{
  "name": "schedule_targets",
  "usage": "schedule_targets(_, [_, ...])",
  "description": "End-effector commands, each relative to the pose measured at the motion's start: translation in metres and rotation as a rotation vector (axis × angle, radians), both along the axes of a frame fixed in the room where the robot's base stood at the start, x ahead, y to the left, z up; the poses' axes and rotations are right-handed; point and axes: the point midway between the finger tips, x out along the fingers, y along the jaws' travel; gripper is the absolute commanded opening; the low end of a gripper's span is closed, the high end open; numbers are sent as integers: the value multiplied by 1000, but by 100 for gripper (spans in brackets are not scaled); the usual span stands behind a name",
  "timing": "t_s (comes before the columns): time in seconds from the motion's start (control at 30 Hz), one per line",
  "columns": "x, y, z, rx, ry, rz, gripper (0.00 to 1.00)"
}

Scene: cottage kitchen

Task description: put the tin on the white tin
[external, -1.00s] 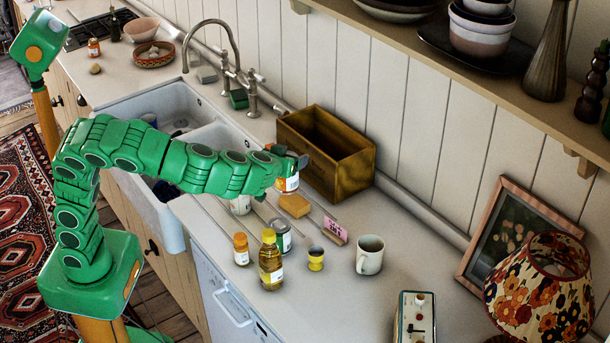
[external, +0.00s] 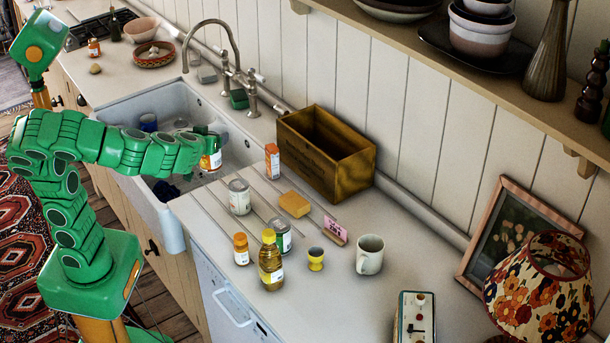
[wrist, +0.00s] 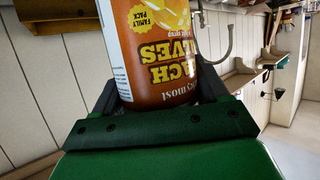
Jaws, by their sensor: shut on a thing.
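The tin with an orange peach-halves label (external: 211,160) is held by my gripper (external: 205,147), above the right part of the sink in the external view. In the wrist view the tin (wrist: 155,50) fills the middle between the fingers of my gripper (wrist: 163,92), its print upside down in that picture. A white-labelled tin (external: 239,197) stands upright on the counter, right of and below the held tin in the picture, apart from it. Another tin, green and white (external: 281,237), stands farther right, partly behind the oil bottle.
An orange carton (external: 272,161), yellow sponge (external: 294,204), orange-capped jar (external: 241,249), oil bottle (external: 271,264), egg cup (external: 316,259) and mug (external: 370,254) stand around the tins. A wooden box (external: 330,160) is by the wall. Thin rods (external: 262,206) lie on the counter.

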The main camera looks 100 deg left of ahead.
Motion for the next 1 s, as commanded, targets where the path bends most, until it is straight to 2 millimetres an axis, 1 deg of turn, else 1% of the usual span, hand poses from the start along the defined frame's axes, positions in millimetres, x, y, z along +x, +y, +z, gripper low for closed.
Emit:
schedule_targets(0.03, [-14,4,0,1,1,15,29])
schedule_targets(0.2, [-48,13,-2,2,-3,54,29])
schedule_targets(0.3, [-61,17,-5,0,1,69,29])
schedule_targets(0.4, [-67,19,-6,0,1,78,29])
schedule_targets(0.47, [-67,20,-7,1,2,80,29])
schedule_targets(0.57, [-61,25,-11,1,3,82,29])
schedule_targets(1.0, [-15,55,-34,1,0,82,29])
